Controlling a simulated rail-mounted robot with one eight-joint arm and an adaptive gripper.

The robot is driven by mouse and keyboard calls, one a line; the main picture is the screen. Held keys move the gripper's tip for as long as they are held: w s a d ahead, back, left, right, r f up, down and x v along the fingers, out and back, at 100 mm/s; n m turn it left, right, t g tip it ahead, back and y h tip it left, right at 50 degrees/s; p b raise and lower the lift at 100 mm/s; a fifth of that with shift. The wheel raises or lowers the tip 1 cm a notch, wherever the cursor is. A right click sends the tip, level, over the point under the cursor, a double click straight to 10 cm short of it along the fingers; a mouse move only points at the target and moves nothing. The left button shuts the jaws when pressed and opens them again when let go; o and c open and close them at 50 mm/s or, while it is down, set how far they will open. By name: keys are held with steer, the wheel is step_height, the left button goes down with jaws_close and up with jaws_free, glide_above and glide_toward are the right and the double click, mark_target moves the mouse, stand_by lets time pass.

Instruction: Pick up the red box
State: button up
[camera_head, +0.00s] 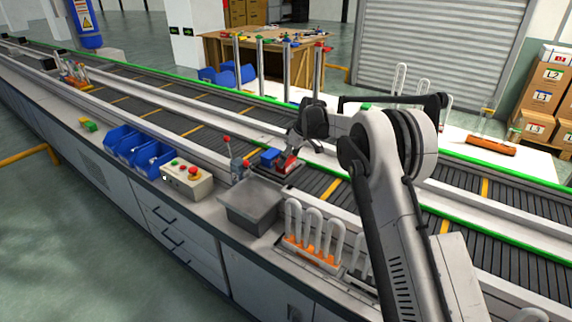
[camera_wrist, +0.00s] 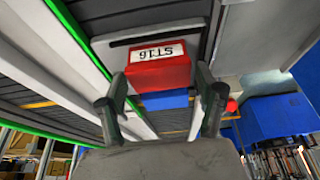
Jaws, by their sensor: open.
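The red box (camera_wrist: 158,72) has a white label with dark lettering, upside down in the wrist view. It also shows small in the head view (camera_head: 287,162), on a fixture over the conveyor. My gripper (camera_wrist: 160,95) is open, with its two fingers apart on either side of the box's near part in the wrist view. I cannot tell whether they touch it. In the head view my gripper (camera_head: 300,140) is just above the red box. A blue block (camera_wrist: 165,99) lies right beside the red box; it also shows in the head view (camera_head: 268,157).
A lever device (camera_head: 235,160) stands left of the blocks. A grey metal bin (camera_head: 252,208) and a rack of white tubes (camera_head: 312,245) are in front. A control box (camera_head: 187,182) and blue bins (camera_head: 135,148) sit along the counter. The conveyor (camera_head: 225,120) runs behind.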

steer(key=shift+x, duration=1.9)
steer(key=shift+w, duration=0.1)
steer(key=shift+c, duration=0.2)
steer(key=c, duration=0.8)
steer(key=shift+c, duration=0.4)
steer(key=shift+r, duration=0.15)
